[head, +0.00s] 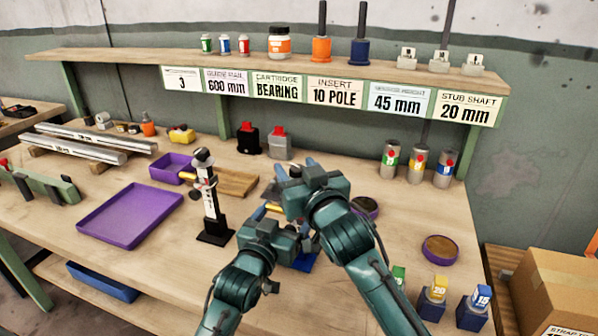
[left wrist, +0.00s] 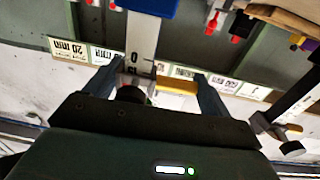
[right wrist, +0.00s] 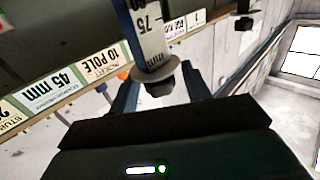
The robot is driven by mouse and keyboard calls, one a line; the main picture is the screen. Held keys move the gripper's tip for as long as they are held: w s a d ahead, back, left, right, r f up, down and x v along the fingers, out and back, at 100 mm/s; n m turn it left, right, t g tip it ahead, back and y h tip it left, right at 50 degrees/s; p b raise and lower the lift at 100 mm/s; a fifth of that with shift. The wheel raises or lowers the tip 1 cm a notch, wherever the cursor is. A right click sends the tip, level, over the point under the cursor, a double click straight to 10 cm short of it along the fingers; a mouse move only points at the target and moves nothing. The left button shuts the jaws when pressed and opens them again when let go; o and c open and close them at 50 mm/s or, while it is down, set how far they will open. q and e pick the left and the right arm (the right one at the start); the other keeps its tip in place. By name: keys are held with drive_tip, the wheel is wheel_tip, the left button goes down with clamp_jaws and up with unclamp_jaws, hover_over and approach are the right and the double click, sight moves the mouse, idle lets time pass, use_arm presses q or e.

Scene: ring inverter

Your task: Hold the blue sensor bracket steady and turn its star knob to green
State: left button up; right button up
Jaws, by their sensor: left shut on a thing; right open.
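The blue sensor bracket is mostly hidden behind my arms in the head view. A corner of its blue base (head: 306,263) shows below my grippers. In the left wrist view its blue base (left wrist: 150,5) is at the top and its grey scaled post (left wrist: 143,45) runs between the fingers. A yellow bar (left wrist: 178,88) sits beside the post. My left gripper (left wrist: 158,74) is shut on the bracket. My right gripper (head: 296,170) is open above it. In the right wrist view the scaled post (right wrist: 147,30) and a dark knob (right wrist: 158,72) lie between its fingers. No green mark is readable.
A black-based stand (head: 212,215) rises close left of my left gripper. A round dish (head: 440,249) and several colored blocks (head: 433,300) are at the right. A shelf (head: 180,58) spans the back.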

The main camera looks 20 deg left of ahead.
drive_tip(key=v, duration=1.2)
use_arm(q)
drive_tip(key=o, duration=1.2)
drive_tip(key=shift+c, duration=0.2)
